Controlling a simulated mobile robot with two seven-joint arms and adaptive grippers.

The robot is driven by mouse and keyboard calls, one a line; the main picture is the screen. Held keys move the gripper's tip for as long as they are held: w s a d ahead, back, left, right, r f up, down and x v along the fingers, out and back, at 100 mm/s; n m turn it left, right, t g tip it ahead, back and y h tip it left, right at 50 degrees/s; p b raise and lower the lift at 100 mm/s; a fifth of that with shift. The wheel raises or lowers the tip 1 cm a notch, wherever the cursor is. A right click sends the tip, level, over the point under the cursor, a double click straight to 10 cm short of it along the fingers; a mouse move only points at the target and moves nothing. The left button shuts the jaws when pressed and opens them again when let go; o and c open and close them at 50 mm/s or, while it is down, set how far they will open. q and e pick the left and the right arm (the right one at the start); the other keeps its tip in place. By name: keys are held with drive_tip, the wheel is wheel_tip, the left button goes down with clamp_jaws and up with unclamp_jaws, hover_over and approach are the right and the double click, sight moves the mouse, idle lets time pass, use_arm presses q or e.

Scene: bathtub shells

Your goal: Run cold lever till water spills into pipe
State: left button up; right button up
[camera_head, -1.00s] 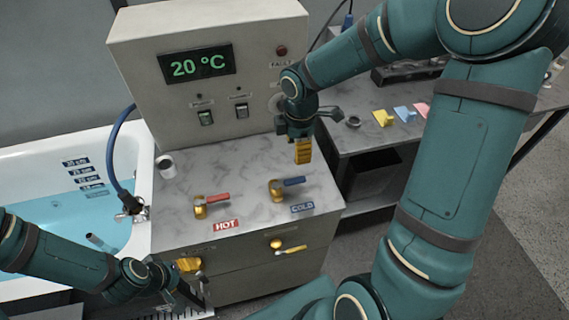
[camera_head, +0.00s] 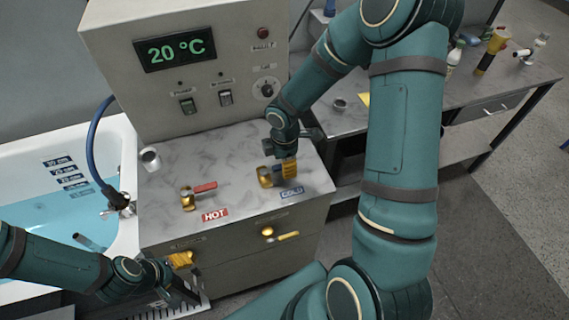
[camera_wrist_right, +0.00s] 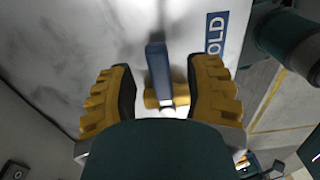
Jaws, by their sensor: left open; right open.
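The cold valve is brass (camera_head: 264,176) with a blue lever, above the blue COLD label (camera_head: 291,194) on the marble-look counter. My right gripper (camera_head: 285,170) is low over it, fingers pointing down, and partly hides the lever. In the right wrist view the blue lever (camera_wrist_right: 158,68) stands between the two open yellow fingers, with a gap on each side. A grey pipe end (camera_head: 85,241) shows in the blue water of the tub (camera_head: 128,215). My left gripper (camera_head: 182,260) is open beside the counter's front left side, near the tub.
The hot valve with red lever (camera_head: 203,188) sits left of the cold one. A brass tap with yellow handle (camera_head: 286,236) is on the counter front. A control box (camera_head: 205,85) reading 20 °C stands behind. A side table (camera_head: 480,90) holds bottles at right.

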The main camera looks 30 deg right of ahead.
drive_tip(key=shift+f, duration=0.15)
clamp_jaws()
drive_tip(key=shift+a, duration=0.1)
